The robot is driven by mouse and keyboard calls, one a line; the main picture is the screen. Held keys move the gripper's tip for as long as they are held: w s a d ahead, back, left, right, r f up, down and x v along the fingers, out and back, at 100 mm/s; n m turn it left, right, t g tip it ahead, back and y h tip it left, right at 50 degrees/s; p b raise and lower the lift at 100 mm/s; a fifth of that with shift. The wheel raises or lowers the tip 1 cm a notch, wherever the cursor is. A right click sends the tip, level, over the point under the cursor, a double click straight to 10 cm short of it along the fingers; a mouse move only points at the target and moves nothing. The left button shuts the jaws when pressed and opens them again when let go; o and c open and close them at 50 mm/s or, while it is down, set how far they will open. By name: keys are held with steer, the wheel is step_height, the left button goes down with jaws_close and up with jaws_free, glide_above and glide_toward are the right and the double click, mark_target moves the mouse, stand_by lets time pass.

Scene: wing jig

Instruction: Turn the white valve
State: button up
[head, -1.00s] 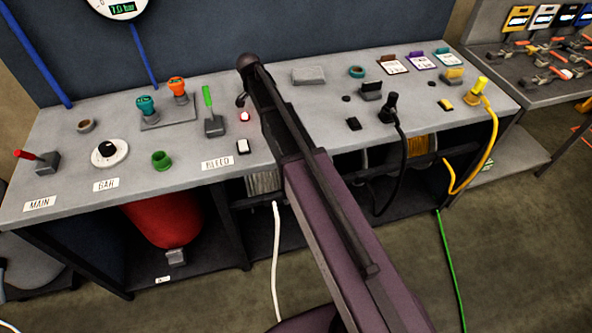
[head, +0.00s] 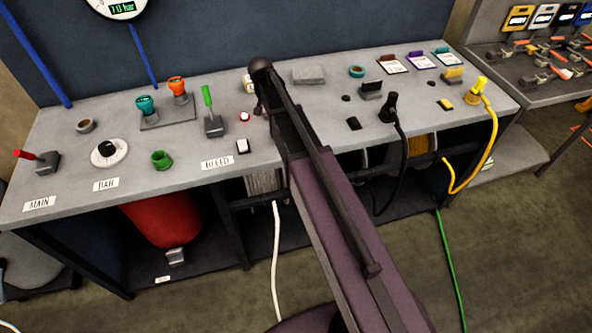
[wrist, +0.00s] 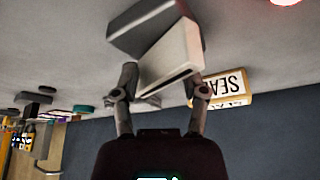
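In the wrist view, a valve with a dark grey base (wrist: 150,22) and a white handle (wrist: 168,58) is directly in front of my gripper (wrist: 161,80). The two fingers are spread apart, one near each side of the handle's near end. I cannot tell whether either finger touches it. A tan-edged sign reading "SEA…" (wrist: 224,88) appears upside down beside it. In the head view, my arm hides the valve, and the sign (head: 249,84) partly shows behind the wrist.
A green-handled lever (head: 210,112), a lit red button (head: 244,117) and a white switch (head: 242,146) are left of my arm on the grey bench (head: 190,180). A black plug (head: 389,107) and a yellow plug (head: 477,90) with cables stand to the right.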

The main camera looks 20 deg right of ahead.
steer(key=shift+n+t+y, duration=0.15)
steer(key=shift+n+y, duration=0.4)
steer(key=shift+n, duration=0.95)
steer(key=shift+n+t+y, duration=0.15)
steer(key=shift+n+y, duration=0.4)
steer(key=shift+n, duration=0.95)
steer(key=p+v, duration=1.3)
steer(key=v, duration=0.1)
steer(key=s+f+g+b, duration=0.2)
steer(key=s+f+b, duration=0.5)
steer(key=s, duration=0.5)
steer(key=s+f+g+b, duration=0.2)
steer(key=s+f+b, duration=0.4)
steer(key=s, duration=0.7)
steer(key=shift+f+g+b, duration=0.3)
steer(key=shift+f+b, duration=0.05)
steer(key=shift+f, duration=0.7)
steer(key=w+r+m+p, duration=0.2)
steer(key=w+r+p, duration=0.3)
steer(key=w, duration=0.5)
steer(key=w+r+m+p, duration=0.3)
steer(key=w+r+p, duration=0.2)
steer(key=w, duration=0.5)
steer(key=w+r+m+p, duration=0.2)
steer(key=w+r+p, duration=0.3)
steer(key=w, duration=0.5)
steer(key=shift+w+r+m, duration=0.25)
steer(key=shift+w+m, duration=0.05)
